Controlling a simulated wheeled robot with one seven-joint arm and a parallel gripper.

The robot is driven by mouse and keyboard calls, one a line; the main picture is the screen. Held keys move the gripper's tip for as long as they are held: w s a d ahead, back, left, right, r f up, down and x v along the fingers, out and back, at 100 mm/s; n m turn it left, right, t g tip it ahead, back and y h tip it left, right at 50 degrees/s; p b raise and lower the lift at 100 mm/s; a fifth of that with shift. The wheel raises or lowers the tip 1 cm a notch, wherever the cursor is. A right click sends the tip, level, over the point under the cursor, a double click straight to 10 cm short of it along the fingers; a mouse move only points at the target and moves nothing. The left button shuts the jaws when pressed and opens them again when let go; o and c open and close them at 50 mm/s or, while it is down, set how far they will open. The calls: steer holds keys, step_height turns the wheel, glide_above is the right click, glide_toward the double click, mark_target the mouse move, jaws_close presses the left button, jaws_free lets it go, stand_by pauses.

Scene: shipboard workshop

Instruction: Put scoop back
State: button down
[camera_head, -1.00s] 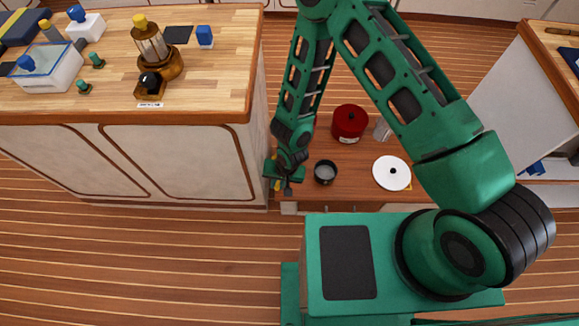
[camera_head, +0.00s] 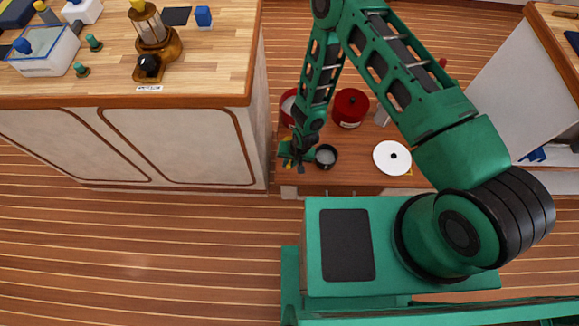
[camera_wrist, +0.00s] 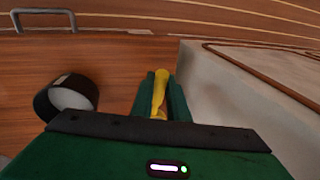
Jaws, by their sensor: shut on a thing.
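My gripper (camera_head: 291,152) is shut on the scoop, low at the left end of the low brown table. In the wrist view the scoop's yellow handle (camera_wrist: 160,92) stands between the two green fingers; its bowl is hidden there. In the head view the scoop is too small and covered to make out clearly. A black cup (camera_head: 326,157) with a pale inside is just right of my gripper; it also shows at left in the wrist view (camera_wrist: 69,97). An open red canister (camera_head: 287,104) with white contents is partly hidden behind my arm.
A lidded red canister (camera_head: 350,107) and a white disc with a dark knob (camera_head: 392,158) are on the low table (camera_head: 350,181). A taller counter (camera_head: 200,140) stands close on the left, with a lantern (camera_head: 155,35) on top. A white cabinet stands at right.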

steer(key=shift+d+x, duration=0.2)
steer(key=shift+x, duration=0.85)
steer(key=shift+d+x, duration=0.25)
steer(key=shift+x, duration=0.75)
steer(key=shift+f, duration=0.1)
steer(key=c, duration=1.7)
jaws_free()
steer(key=shift+s, duration=0.1)
steer(key=v, duration=1.2)
steer(key=shift+d, duration=0.1)
